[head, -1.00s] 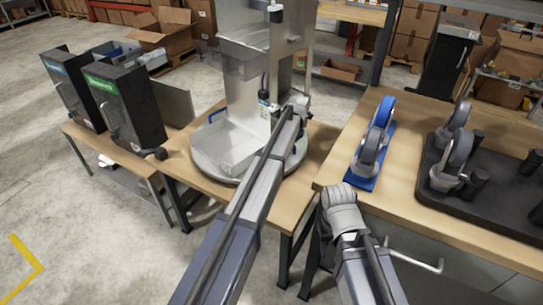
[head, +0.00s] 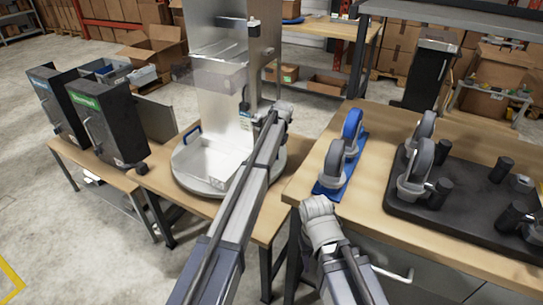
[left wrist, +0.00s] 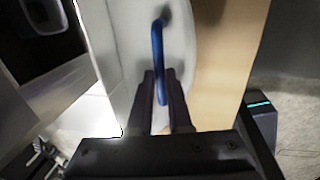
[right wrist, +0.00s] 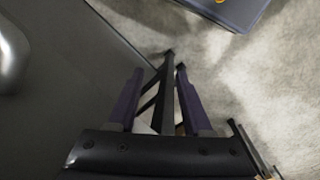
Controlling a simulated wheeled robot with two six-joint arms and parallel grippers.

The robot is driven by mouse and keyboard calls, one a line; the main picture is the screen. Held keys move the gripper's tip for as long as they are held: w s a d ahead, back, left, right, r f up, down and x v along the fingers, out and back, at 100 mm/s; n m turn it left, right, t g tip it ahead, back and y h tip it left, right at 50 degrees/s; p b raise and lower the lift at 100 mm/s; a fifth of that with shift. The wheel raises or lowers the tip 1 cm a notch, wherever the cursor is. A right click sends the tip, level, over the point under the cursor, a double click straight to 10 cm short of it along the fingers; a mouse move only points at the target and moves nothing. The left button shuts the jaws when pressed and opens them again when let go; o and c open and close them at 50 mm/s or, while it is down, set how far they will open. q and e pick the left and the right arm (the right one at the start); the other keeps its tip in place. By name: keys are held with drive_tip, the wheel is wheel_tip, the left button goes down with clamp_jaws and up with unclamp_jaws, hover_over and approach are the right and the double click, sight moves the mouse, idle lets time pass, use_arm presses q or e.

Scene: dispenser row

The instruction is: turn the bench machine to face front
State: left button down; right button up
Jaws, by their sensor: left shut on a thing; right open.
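The bench machine (head: 222,100) stands on a middle table, with a tall metal column, a clear hopper and a pale tray (head: 212,160) on a round grey base (head: 190,178). A blue handle (head: 191,131) shows at the base's left edge. My left arm reaches across the base to the machine's right side; its fingers are hidden in the head view. In the left wrist view my left gripper (left wrist: 160,78) is shut on a blue handle (left wrist: 158,45) on the pale base. My right gripper (right wrist: 160,72) is open and empty, above the floor beside a dark panel.
Two dark dispensers (head: 105,125) stand on a lower table at left. On the right table (head: 380,215) are a blue caster fixture (head: 341,160) and a black tray (head: 455,215) with grey casters. Shelves and boxes stand behind.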

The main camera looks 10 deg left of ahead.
use_arm(q)
drive_tip(key=shift+w+d, duration=0.2)
drive_tip(key=c, duration=1)
unclamp_jaws()
drive_tip(key=shift+o, duration=0.8)
drive_tip(key=shift+a, duration=0.1)
wheel_tip(320, 180, up, 8)
drive_tip(key=d+p, duration=0.1)
drive_tip(key=p, duration=0.6)
drive_tip(key=shift+s+d+f+p, duration=0.15)
drive_tip(key=shift+s+d+p, duration=0.1)
drive_tip(key=shift+s+p, duration=0.1)
drive_tip(key=shift+w, duration=0.1)
